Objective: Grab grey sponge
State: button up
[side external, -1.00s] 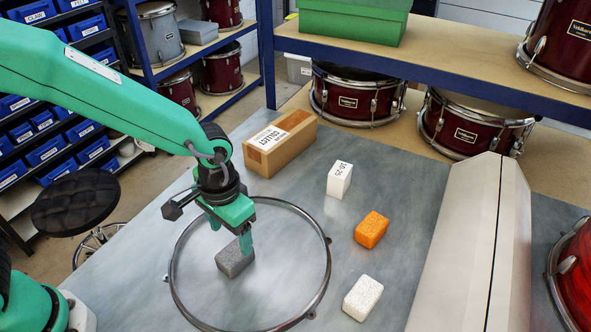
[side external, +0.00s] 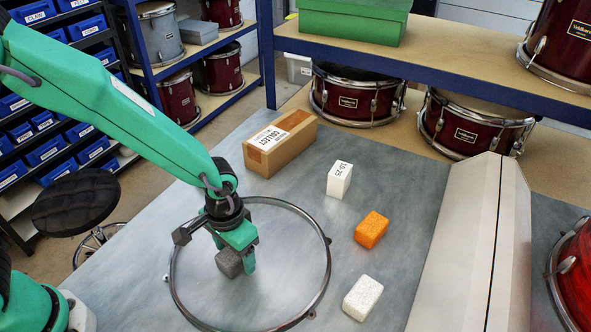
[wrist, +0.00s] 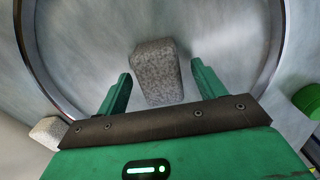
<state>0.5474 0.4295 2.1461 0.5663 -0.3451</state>
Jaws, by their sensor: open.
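The grey sponge (side external: 229,263) is a speckled block lying on the bench inside a metal drum hoop (side external: 328,270). In the wrist view the sponge (wrist: 157,70) lies partly between my two green fingers and reaches out beyond their tips. My gripper (side external: 236,262) is low over the sponge, pointing down, with a finger seen at its right side. In the wrist view my gripper (wrist: 160,78) is open, with a gap on each side of the sponge. Part of the sponge is hidden behind my gripper in the side view.
An orange sponge (side external: 371,230), a white sponge (side external: 362,298) and a small white box (side external: 339,180) stand right of the hoop. A cardboard box (side external: 280,146) is behind it. A long grey case (side external: 468,250) bounds the right. The hoop rim rings my gripper.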

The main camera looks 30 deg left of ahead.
jog(key=shift+f, duration=0.55)
jog(key=c, duration=1)
jog(key=shift+r, duration=0.15)
jog(key=shift+c, duration=0.2)
jog(key=shift+r, duration=0.85)
notch_tip(320, 180, up, 2)
jog(key=shift+r, duration=0.15)
jog(key=s+d+r, duration=0.5)
jog(key=s+r, duration=0.1)
jog(key=s, duration=0.4)
jog(key=shift+s+d+r, duration=0.2)
jog(key=shift+r, duration=0.15)
